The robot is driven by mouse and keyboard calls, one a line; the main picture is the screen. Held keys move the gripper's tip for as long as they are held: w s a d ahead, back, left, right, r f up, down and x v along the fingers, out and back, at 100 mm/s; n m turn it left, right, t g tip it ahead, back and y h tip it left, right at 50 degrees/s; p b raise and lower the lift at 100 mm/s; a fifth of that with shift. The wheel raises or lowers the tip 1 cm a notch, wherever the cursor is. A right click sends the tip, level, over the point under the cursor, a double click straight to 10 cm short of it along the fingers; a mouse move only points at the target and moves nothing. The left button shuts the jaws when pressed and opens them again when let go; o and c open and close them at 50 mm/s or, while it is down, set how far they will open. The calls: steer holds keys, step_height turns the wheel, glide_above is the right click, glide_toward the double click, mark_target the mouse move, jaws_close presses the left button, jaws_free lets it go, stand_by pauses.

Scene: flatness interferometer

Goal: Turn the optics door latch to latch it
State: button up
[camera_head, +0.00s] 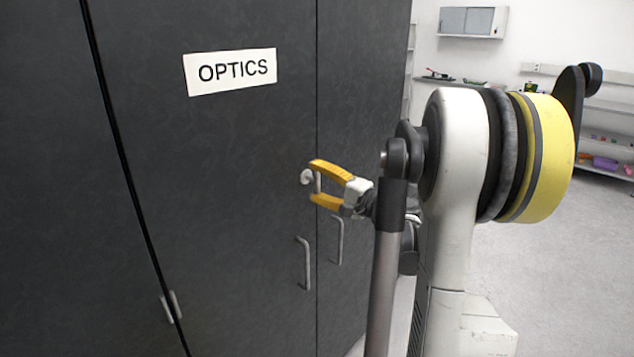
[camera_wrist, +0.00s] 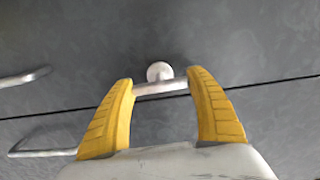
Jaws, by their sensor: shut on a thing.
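The optics door (camera_head: 230,150) is a dark grey cabinet door with a white OPTICS label (camera_head: 230,71), and it looks closed. Its latch (camera_head: 306,176) is a small pale metal piece with a round pivot and a short bar, beside the seam at the door's right edge. My gripper (camera_head: 319,183) has yellow fingers and is shut on the latch bar. In the wrist view, the latch (camera_wrist: 159,71) shows its round pivot just beyond the fingertips, and the bar spans between the two fingers of my gripper (camera_wrist: 161,84), roughly parallel to the door seam. The bar's ends are hidden by the fingers.
A bar handle (camera_head: 304,264) is on the door below the latch, and another handle (camera_head: 338,240) is across the seam. Open floor (camera_head: 570,270) and shelves (camera_head: 608,165) lie to the right.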

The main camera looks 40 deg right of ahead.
steer(key=o, duration=1.2)
steer(key=shift+s, duration=0.1)
steer(key=s, duration=0.8)
steer(key=s+d, duration=0.1)
steer(key=s, duration=0.2)
steer(key=shift+s, duration=0.4)
